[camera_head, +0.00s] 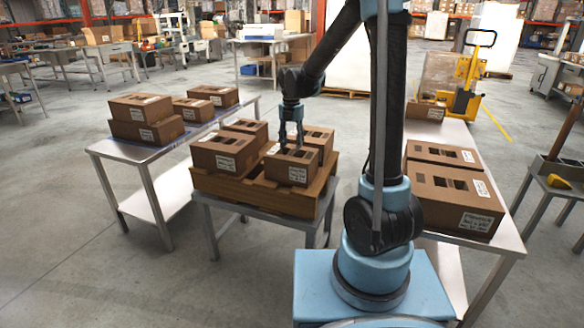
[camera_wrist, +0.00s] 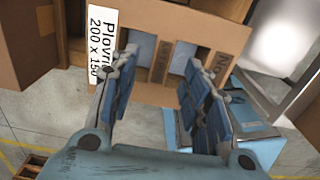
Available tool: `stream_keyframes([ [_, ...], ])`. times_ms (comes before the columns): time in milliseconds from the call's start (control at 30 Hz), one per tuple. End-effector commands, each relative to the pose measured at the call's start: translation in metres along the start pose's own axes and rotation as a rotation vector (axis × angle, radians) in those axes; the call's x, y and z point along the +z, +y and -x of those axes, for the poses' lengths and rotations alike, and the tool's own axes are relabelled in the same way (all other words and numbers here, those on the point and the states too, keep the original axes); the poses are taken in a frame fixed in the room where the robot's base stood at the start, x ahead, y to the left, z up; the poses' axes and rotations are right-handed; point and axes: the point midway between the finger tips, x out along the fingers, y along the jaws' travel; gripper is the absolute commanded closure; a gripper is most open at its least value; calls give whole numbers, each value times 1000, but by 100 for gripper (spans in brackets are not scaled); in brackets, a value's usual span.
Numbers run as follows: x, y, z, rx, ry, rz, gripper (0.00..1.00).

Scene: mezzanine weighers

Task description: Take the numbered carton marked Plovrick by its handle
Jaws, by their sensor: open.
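In the head view this seems to be the front right carton (camera_head: 290,170) on the middle stand. My gripper (camera_head: 291,143) is open, pointing down just above that carton. In the wrist view its fingers (camera_wrist: 160,92) lie to either side of the handle strip; contact cannot be told.
The carton stands on a brown wooden tray (camera_head: 245,190) with several similar cartons close around it, such as one at left (camera_head: 212,155). Left (camera_head: 130,150) and right (camera_head: 505,235) tables hold more cartons. Concrete floor (camera_head: 60,200) is clear at left.

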Motion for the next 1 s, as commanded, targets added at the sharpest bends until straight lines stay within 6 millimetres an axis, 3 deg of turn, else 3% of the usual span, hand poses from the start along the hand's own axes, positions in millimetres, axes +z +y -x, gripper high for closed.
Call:
stream_keyframes([
  [267, 0, 0, -16, 0, 0, 0, 57],
  [600, -2, -1, -55, 0, 0, 0, 57],
  [933, -2, -1, -61, 0, 0, 0, 57],
  [1000, -2, -1, -61, 0, 0, 0, 70],
])
